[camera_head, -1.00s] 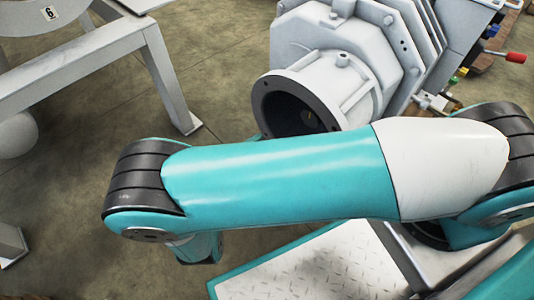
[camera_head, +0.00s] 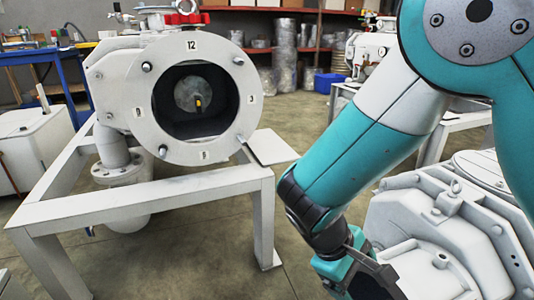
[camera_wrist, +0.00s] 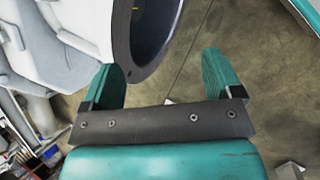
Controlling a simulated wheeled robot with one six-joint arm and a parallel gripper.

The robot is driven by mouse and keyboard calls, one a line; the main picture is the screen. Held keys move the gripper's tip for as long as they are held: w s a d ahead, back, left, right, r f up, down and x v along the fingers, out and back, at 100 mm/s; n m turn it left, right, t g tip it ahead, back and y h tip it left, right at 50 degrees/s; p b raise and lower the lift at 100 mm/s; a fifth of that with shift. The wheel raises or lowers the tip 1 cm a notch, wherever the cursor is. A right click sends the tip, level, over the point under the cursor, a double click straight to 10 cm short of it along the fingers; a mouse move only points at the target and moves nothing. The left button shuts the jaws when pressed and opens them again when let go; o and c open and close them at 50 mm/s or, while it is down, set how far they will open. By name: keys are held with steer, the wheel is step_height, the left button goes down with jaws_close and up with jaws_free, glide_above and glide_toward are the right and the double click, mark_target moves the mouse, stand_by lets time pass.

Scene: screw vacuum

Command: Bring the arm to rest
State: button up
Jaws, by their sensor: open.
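My gripper (camera_wrist: 165,78) shows in the wrist view with its two teal fingers spread wide on a dark bar. The fingertips are hard to make out there.
A white vacuum chamber (camera_head: 215,140) with a round numbered flange stands on a white frame (camera_head: 190,187) at left. A white machine (camera_head: 455,230) is at lower right. A flanged opening (camera_wrist: 150,40) lies close past the left finger. Bare floor (camera_head: 290,240) lies between them.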

steer(key=s+a+r+m+t+y+p, duration=0.1)
steer(key=s+r+y+p, duration=0.35)
steer(key=r, duration=0.75)
steer(key=s+r+m+y+p, duration=0.1)
steer(key=s+r+y+p, duration=0.1)
steer(key=s+r+y, duration=0.75)
step_height(320, 180, up, 40)
steer(key=w+h+p, duration=0.1)
steer(key=h+p, duration=0.2)
steer(key=p, duration=3.4)
steer(key=shift+w, duration=0.3)
